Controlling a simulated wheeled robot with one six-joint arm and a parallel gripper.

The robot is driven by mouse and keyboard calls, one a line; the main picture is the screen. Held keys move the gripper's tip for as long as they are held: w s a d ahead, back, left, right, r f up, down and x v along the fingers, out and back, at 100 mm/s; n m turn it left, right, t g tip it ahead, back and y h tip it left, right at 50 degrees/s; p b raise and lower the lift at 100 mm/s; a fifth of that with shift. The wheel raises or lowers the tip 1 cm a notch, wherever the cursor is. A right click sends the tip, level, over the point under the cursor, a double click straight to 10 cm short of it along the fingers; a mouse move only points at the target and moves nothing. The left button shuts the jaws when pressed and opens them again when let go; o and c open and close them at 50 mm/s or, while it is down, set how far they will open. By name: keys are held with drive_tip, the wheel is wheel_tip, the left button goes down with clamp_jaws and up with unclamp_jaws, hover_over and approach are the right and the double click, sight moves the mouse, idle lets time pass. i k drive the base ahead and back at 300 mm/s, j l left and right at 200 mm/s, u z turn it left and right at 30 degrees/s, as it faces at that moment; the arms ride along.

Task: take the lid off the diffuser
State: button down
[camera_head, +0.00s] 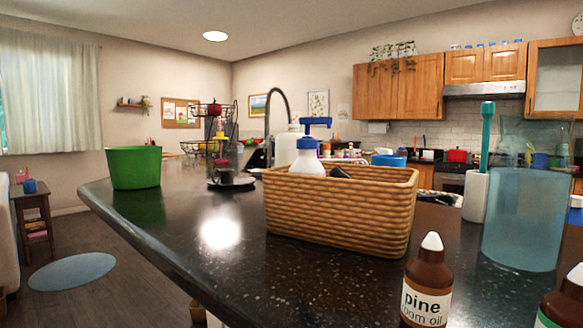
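A tall translucent vessel (524,220) stands on the dark counter at the right. Its lower part is cloudy blue and its upper part is clearer and slightly flared. It may be the diffuser, but I cannot tell for sure, nor whether the clear upper part is its lid. A brown bottle with a white tip, labelled "pine room oil" (427,290), stands in front of it to the left. A second brown bottle (567,300) is cut off at the lower right corner. My gripper is not in view.
A wicker basket (335,217) holding bottles stands mid-counter. A white holder (474,196) with a teal-handled tool stands left of the vessel. A green bowl (134,168) is at the far left. The dark counter (200,225) left of the basket is mostly clear.

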sight(287, 140)
drive_tip(key=i+j+z, duration=0.5)
drive_tip(key=j, duration=0.35)
drive_tip(key=j+z, duration=0.3)
drive_tip(key=j, duration=0.15)
drive_tip(key=i+j+z, duration=0.1)
drive_tip(key=j+z, duration=0.2)
drive_tip(key=j, duration=0.15)
